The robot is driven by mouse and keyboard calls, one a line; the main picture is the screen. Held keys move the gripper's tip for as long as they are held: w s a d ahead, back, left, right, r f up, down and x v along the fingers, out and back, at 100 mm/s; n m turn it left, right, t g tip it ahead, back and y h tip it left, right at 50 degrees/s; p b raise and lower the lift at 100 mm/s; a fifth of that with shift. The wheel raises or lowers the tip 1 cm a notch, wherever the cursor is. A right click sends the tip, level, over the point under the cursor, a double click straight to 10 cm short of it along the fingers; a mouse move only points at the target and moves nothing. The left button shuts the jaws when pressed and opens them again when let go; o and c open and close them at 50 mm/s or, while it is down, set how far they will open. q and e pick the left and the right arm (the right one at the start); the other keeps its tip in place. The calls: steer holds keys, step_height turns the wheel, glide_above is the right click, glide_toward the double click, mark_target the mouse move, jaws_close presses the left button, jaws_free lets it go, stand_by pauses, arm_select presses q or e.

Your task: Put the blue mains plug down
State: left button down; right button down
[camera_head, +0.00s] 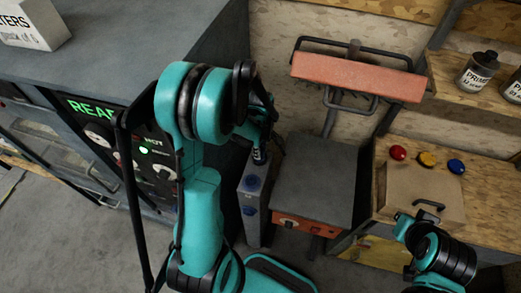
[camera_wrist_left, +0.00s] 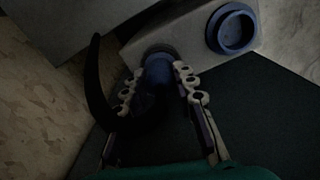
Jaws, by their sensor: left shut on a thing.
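My left gripper (camera_head: 262,146) reaches down over a narrow grey box (camera_head: 251,221) with blue sockets. In the left wrist view, its two fingers (camera_wrist_left: 172,98) are shut on the blue mains plug (camera_wrist_left: 157,75). The plug also shows as a small blue piece in the head view (camera_head: 260,157). Its far end meets a dark ring on the grey box; I cannot tell whether it is seated or only touching. A black cord (camera_wrist_left: 97,85) curves away to the left of the plug. An empty blue socket (camera_wrist_left: 231,28) lies beside it.
A dark cabinet (camera_head: 110,40) with a lit panel stands to the left. A grey-topped unit (camera_head: 314,180) stands just right of the socket box. A wooden bench with red, yellow and blue buttons (camera_head: 427,159) is further right. Bare floor (camera_head: 60,240) shows at lower left.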

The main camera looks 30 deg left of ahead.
arm_select(q)
steer(key=shift+s, duration=0.1)
steer(key=shift+f+b, duration=0.15)
steer(key=shift+b, duration=0.15)
steer(key=c, duration=1.2)
jaws_free()
steer(key=shift+r+p, duration=0.45)
step_height(320, 180, up, 12)
steer(key=shift+f+p, duration=0.2)
steer(key=shift+p, duration=0.85)
